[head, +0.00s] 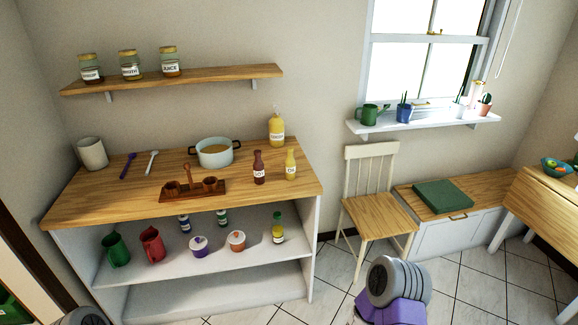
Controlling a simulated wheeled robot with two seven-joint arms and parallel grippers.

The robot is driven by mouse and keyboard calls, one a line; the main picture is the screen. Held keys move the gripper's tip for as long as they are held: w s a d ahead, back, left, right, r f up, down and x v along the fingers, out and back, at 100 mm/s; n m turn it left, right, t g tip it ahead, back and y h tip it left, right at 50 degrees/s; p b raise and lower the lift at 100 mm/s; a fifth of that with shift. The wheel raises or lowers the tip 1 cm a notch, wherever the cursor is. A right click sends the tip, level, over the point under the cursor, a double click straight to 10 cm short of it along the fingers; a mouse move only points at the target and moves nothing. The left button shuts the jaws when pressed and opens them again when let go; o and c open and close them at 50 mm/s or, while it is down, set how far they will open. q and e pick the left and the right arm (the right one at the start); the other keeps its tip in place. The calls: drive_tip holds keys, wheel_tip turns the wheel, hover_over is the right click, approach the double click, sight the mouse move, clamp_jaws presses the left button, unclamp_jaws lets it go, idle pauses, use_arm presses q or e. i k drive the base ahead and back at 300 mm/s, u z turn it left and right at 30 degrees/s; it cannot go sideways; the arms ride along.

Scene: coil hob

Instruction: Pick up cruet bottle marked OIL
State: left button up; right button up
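The yellow cruet bottle whose small label seems to read OIL (291,166) stands upright near the right front of the wooden counter. A dark red-brown bottle (259,168) with a label, perhaps SOY, stands just to its left. A brown wooden cruet stand (193,190) with a central handle and round holders lies left of the two bottles, and no bottle is in it. Neither gripper shows. Only parts of my own arms appear at the bottom edge, well away from the bottles.
A white pot (215,153) stands behind the cruet stand. A larger yellow bottle (277,130) stands behind the two cruet bottles. A white mug (92,153) and two spoons are at the left. A chair (376,208) stands right of the counter. The counter's right front corner is clear.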

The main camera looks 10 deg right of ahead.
sight(290, 165)
drive_tip(key=z, duration=1.85)
drive_tip(key=i, duration=1.3)
drive_tip(key=u, duration=2.15)
